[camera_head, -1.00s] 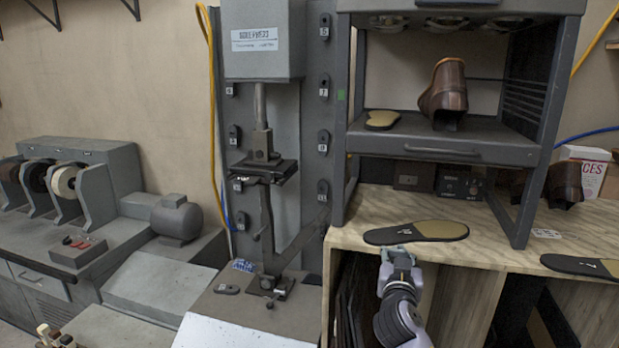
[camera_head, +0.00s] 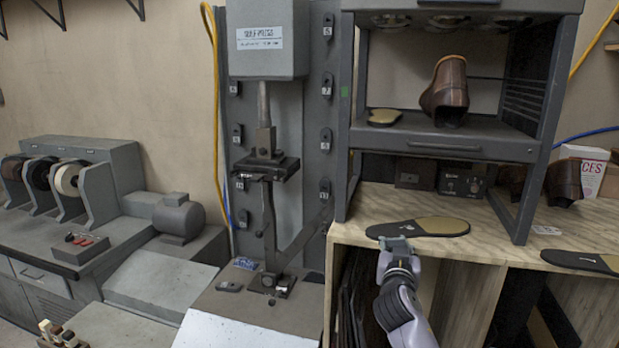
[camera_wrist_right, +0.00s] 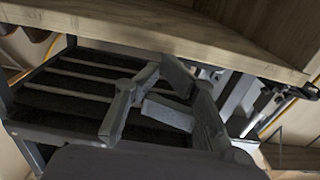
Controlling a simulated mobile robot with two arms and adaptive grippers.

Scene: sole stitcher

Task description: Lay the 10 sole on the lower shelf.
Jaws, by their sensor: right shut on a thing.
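My right gripper (camera_head: 395,243) is at the bench's front edge, shut on the sole's black left end. In the right wrist view the grey fingers (camera_wrist_right: 165,98) show, but I cannot make out the sole there. The grey rack's shelf (camera_head: 400,133) holds a brown boot (camera_head: 446,90) and another tan sole (camera_head: 383,117). My left gripper is not in view.
Another sole (camera_head: 585,262) lies on the bench at right. A rack leg (camera_head: 510,205) stands just right of the held sole. Another boot (camera_head: 564,180) and a white box (camera_head: 590,170) are behind. A press (camera_head: 265,150) stands left.

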